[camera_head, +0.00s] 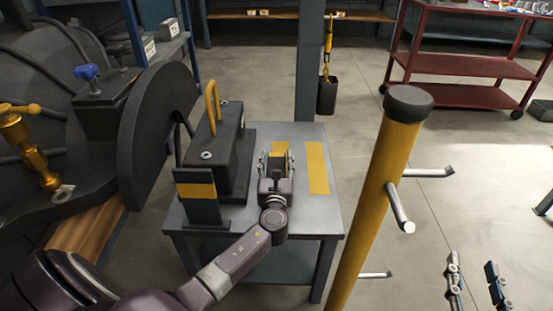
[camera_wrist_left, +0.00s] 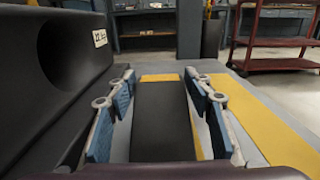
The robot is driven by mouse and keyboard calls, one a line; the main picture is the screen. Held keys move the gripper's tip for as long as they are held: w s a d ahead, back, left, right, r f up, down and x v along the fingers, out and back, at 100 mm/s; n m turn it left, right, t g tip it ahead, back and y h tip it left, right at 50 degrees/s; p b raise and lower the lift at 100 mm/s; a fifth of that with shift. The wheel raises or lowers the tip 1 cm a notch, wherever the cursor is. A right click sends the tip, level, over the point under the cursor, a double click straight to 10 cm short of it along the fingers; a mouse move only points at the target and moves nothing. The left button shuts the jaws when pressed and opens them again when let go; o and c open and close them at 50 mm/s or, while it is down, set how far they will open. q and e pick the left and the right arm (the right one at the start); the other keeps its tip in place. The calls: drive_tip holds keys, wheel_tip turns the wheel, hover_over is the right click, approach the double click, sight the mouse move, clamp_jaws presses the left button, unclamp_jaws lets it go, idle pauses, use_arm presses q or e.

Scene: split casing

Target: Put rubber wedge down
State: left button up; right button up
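The rubber wedge, a dark block, shows in the left wrist view (camera_wrist_left: 160,115) between the fingers of my left gripper (camera_wrist_left: 160,85). In the head view the wedge (camera_head: 278,161) is small and partly hidden by my left gripper (camera_head: 277,160). The fingers stand either side of it, with narrow gaps visible, so the gripper looks open around it. The wedge appears to rest on a yellow marked patch (camera_head: 280,146) on the grey table (camera_head: 300,216), though its underside is hidden.
A black block with a yellow handle (camera_head: 212,108) stands close left of the gripper. A second yellow patch (camera_head: 317,168) on the right is bare. A yellow post (camera_head: 366,200) with pegs stands right of the table. A large dark casing (camera_head: 150,130) is at left.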

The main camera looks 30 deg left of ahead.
use_arm(q)
drive_tip(key=shift+o, duration=1.1)
